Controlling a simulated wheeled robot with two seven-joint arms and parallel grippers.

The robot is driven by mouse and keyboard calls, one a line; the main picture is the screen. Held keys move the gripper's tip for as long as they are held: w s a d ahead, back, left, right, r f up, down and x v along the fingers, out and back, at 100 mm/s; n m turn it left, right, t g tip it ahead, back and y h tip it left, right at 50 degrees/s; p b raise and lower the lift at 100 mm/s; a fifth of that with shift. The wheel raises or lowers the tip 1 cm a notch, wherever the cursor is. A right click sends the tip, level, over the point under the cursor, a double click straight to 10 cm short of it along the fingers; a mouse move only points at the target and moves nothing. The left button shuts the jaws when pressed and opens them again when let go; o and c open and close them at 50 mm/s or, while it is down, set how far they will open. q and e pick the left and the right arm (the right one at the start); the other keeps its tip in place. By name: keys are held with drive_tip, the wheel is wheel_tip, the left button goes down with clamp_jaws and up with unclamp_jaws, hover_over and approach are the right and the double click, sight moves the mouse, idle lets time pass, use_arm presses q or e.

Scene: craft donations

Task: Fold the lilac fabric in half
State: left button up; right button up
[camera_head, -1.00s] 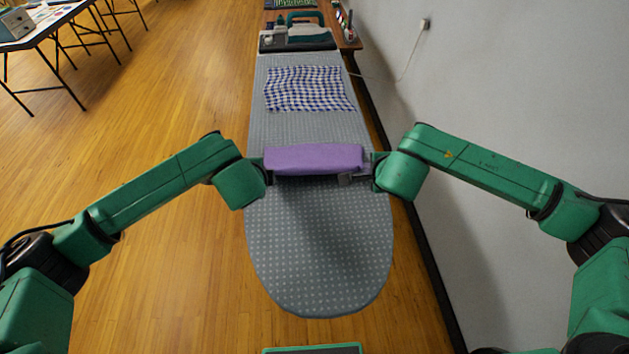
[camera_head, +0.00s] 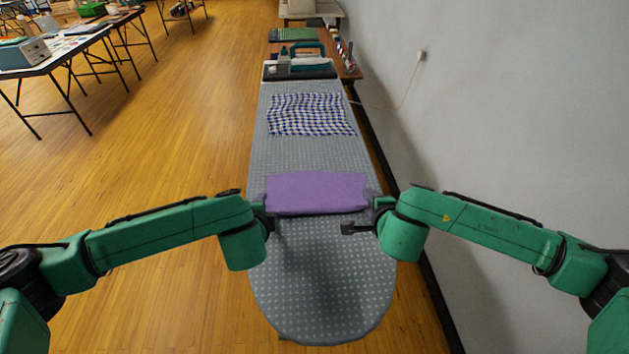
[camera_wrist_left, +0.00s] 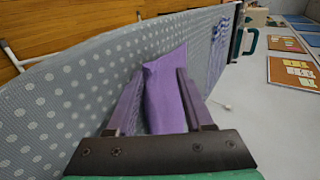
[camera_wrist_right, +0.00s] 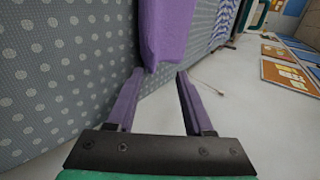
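The lilac fabric (camera_head: 316,193) lies across the grey dotted ironing board as a smooth, folded-looking band; its layers cannot be told apart. My left gripper (camera_head: 270,221) is at its near left corner. In the left wrist view that gripper (camera_wrist_left: 158,75) has its fingers apart, with the fabric (camera_wrist_left: 166,92) showing between and beyond them; contact is unclear. My right gripper (camera_head: 354,228) is just below the near right corner. In the right wrist view it (camera_wrist_right: 160,74) is open and empty, with the fabric's corner (camera_wrist_right: 163,35) just past the fingertips.
The ironing board (camera_head: 322,290) is clear at its rounded near end. A blue-and-white checked cloth (camera_head: 310,114) lies farther up it. An iron (camera_head: 303,56) on a dark tray stands at the far end. The wall (camera_head: 510,120) runs close on the right.

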use_arm(q)
drive_tip(key=shift+s+r, duration=0.25)
drive_tip(key=shift+r, duration=0.35)
drive_tip(key=shift+s+r, duration=0.2)
drive_tip(key=shift+r, duration=0.35)
use_arm(e)
drive_tip(key=shift+s+r, duration=0.25)
drive_tip(key=shift+r, duration=0.35)
drive_tip(key=shift+s+r, duration=0.2)
drive_tip(key=shift+r, duration=0.4)
use_arm(q)
drive_tip(key=s+r, duration=0.5)
drive_tip(key=r, duration=0.1)
drive_tip(key=shift+r, duration=0.3)
use_arm(e)
drive_tip(key=s+r, duration=0.5)
drive_tip(key=r, duration=0.1)
drive_tip(key=shift+r, duration=0.25)
